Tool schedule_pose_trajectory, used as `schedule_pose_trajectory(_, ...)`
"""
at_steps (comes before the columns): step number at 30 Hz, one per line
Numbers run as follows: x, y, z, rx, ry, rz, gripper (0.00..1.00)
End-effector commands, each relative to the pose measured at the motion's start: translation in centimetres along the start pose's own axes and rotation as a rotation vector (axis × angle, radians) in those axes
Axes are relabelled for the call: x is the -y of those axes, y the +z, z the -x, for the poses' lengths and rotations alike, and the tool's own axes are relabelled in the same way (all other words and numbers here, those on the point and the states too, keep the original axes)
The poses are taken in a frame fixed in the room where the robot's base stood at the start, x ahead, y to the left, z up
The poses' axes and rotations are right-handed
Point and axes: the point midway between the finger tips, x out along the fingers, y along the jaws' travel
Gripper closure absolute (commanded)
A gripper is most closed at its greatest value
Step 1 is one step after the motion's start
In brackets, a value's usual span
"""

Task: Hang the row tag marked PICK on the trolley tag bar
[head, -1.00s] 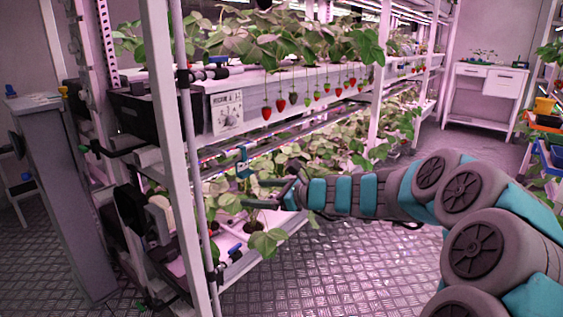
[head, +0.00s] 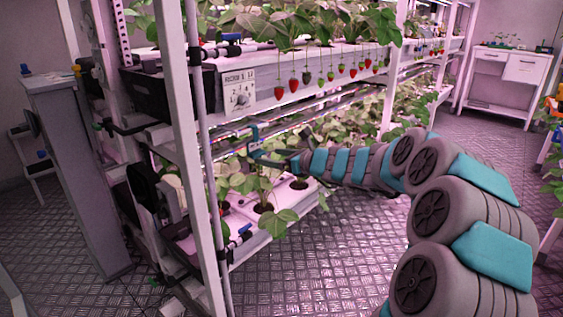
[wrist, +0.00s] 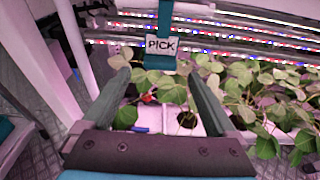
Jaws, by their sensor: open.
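The row tag marked PICK (wrist: 161,46) is a white label on a teal holder with a strip above it. In the wrist view it stands upright, straight ahead, just beyond the fingertips. In the head view the teal holder (head: 254,138) shows at the near end of the rack's lower tier, its lettering not readable. My gripper (wrist: 160,73) is open, its two fingers apart on either side below the tag, with nothing between them. In the head view my gripper (head: 268,156) is close to the holder; contact cannot be told. I cannot make out a trolley tag bar.
The berry rack (head: 302,72) has hanging strawberries above and plants (head: 262,190) in a white gutter below. A white upright post (head: 183,140) stands left of the tag. A white cabinet (head: 505,80) is at the back right. The patterned floor (head: 330,260) in front is clear.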

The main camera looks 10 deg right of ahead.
Motion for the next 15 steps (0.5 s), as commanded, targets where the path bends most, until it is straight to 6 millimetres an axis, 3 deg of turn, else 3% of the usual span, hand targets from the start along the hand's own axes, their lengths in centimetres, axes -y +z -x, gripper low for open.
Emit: schedule_pose_trajectory(15, -0.1, 0.1, -4.9, 0.002, 0.002, 0.0, 0.07)
